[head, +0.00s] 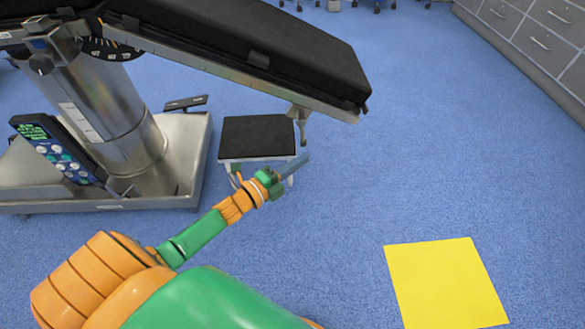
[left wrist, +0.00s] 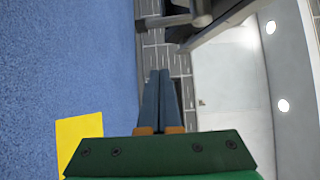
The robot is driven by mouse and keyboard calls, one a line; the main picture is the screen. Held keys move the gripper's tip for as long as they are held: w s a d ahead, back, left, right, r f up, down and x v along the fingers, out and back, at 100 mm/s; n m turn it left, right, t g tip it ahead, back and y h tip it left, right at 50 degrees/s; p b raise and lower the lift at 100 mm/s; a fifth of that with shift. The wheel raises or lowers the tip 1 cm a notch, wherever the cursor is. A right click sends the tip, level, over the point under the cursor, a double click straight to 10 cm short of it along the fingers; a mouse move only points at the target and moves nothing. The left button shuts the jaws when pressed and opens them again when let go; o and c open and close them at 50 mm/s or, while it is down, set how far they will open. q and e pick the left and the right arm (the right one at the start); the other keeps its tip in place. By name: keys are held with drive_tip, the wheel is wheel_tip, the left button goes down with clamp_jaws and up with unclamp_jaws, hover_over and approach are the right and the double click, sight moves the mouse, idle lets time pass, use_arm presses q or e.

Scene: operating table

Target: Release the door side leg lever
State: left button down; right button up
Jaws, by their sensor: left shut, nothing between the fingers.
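The operating table's black padded leg section (head: 285,50) reaches across the top of the head view. A small grey lever (head: 302,125) hangs under its right end; I take it for the leg lever. My left gripper (head: 304,159) is a little below this lever in the head view, apart from it in the picture, with its thin blue-grey fingers together and empty. In the left wrist view the fingers (left wrist: 160,74) are closed side by side. A grey lever-like bar (left wrist: 166,21) shows beyond their tips, by the dark table edge (left wrist: 225,18). My right gripper is not in view.
A black-topped step stool (head: 257,137) stands on the floor beside my left gripper. The table's steel column (head: 110,115) and base (head: 195,165) are at the left, with a hand control (head: 55,148). A yellow floor square (head: 445,285) lies at lower right. Grey cabinets (head: 530,40) line the upper right.

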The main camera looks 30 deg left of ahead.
use_arm(q)
drive_tip(key=v, duration=0.4)
drive_tip(key=shift+s+a+f+p, duration=0.25)
drive_tip(key=shift+s+f+p, duration=0.05)
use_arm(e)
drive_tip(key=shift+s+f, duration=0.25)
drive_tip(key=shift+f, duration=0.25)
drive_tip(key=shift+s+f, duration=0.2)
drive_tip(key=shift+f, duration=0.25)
